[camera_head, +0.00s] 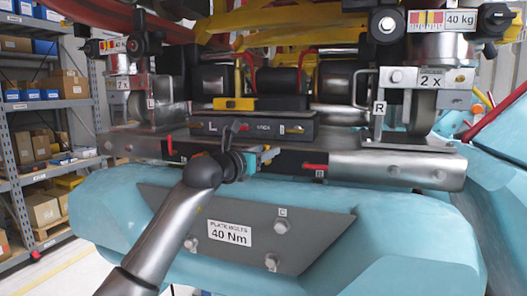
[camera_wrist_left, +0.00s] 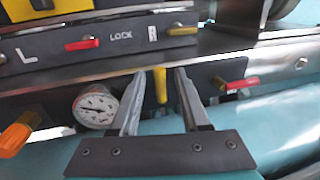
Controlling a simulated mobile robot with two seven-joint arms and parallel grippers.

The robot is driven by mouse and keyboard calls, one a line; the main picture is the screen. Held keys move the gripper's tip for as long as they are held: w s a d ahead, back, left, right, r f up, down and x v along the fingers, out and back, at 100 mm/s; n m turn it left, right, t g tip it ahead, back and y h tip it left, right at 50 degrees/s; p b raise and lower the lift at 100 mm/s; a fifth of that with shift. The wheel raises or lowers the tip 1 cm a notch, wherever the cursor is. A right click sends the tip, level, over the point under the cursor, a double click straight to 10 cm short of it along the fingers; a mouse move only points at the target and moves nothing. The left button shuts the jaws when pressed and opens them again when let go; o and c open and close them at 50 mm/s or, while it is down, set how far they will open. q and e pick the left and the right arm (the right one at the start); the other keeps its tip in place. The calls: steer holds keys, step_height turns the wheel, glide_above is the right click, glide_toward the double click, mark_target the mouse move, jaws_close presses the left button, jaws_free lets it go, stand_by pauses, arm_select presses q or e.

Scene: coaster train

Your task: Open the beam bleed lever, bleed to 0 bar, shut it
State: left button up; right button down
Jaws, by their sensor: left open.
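A yellow lever (camera_wrist_left: 160,85) hangs down from the beam (camera_wrist_left: 60,97) between the two fingers of my left gripper (camera_wrist_left: 157,78) in the left wrist view. It sits just right of a round white gauge (camera_wrist_left: 97,105), so it looks like the bleed lever; its label is not visible. The fingers stand apart on either side, with a gap to the lever. The gauge numbers are too small to read. In the head view my left gripper (camera_head: 240,160) is at the beam front (camera_head: 345,166) and hides the gauge. My right gripper is not in view.
A red lever (camera_wrist_left: 240,84) sits right of the fingers and an orange handle (camera_wrist_left: 18,135) far left. Above is the LOCK panel (camera_wrist_left: 120,38) with red and yellow handles. A teal body with a 40 Nm plate (camera_head: 230,234) lies below; shelves (camera_head: 50,140) stand left.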

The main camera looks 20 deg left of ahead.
mark_target(281, 164)
arm_select(q)
steer(key=shift+c, duration=0.4)
jaws_close()
stand_by(0.4)
steer(key=m+b, duration=0.1)
steer(key=m, duration=0.1)
steer(key=d+m+b, duration=0.1)
steer(key=m, duration=0.1)
steer(key=shift+d+f+g, duration=0.15)
steer(key=shift+f+g, duration=0.05)
steer(key=shift+g, duration=0.2)
steer(key=m, duration=0.1)
steer(key=m+b, duration=0.1)
steer(key=m, duration=0.1)
steer(key=d+m+y+b, duration=0.1)
steer(key=shift+f+g, duration=0.3)
steer(key=m+b, duration=0.1)
steer(key=m, duration=0.1)
steer(key=d+f+m+y+b, duration=0.1)
steer(key=m+b, duration=0.1)
steer(key=shift+f+m+y, duration=0.1)
steer(key=shift+m+y, duration=0.2)
steer(key=shift+m, duration=0.1)
steer(key=shift+d+f+m+y+b, duration=0.1)
steer(key=shift+f+m+y+b, duration=0.25)
steer(key=shift+m, duration=0.4)
steer(key=shift+f+m+y+b, duration=0.1)
steer(key=shift+m+b, duration=0.35)
steer(key=shift+m, duration=0.3)
